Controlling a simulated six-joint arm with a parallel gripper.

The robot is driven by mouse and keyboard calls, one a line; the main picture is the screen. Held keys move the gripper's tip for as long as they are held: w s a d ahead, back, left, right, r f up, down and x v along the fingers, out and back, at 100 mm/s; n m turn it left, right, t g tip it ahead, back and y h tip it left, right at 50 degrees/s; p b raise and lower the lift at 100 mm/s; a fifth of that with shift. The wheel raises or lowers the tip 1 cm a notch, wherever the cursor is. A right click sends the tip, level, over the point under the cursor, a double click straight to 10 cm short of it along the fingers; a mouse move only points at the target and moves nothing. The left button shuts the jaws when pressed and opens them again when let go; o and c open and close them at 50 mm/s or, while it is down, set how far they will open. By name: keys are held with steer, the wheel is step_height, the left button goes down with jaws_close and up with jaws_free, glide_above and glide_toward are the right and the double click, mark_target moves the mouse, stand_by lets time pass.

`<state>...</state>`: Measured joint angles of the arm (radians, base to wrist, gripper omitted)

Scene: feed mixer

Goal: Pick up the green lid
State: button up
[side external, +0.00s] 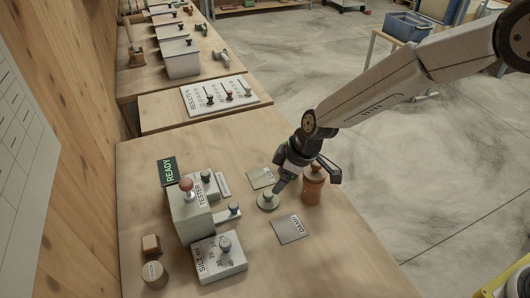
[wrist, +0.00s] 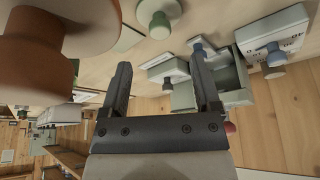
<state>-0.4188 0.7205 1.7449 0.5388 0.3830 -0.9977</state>
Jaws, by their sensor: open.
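The green lid (side external: 267,201), a pale green disc with a knob on top, lies on the wooden table left of a brown jar. It also shows at the top middle of the wrist view (wrist: 158,18), beyond my fingertips. My gripper (side external: 308,182) is open, its fingers spread and apart in the wrist view (wrist: 160,60), with nothing between them. In the side view one finger overlaps the lid's edge and knob area; I cannot tell whether it touches.
The brown jar (side external: 313,188) stands close beside my gripper and looms at upper left in the wrist view (wrist: 45,50). A grey tester box (side external: 188,217) and a silt box (side external: 218,260) stand left. A flat plate (side external: 290,229) lies in front. The table's right front is clear.

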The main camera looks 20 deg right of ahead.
mark_target(270, 193)
steer(key=shift+x, duration=1.3)
steer(key=shift+x, duration=2.65)
jaws_close()
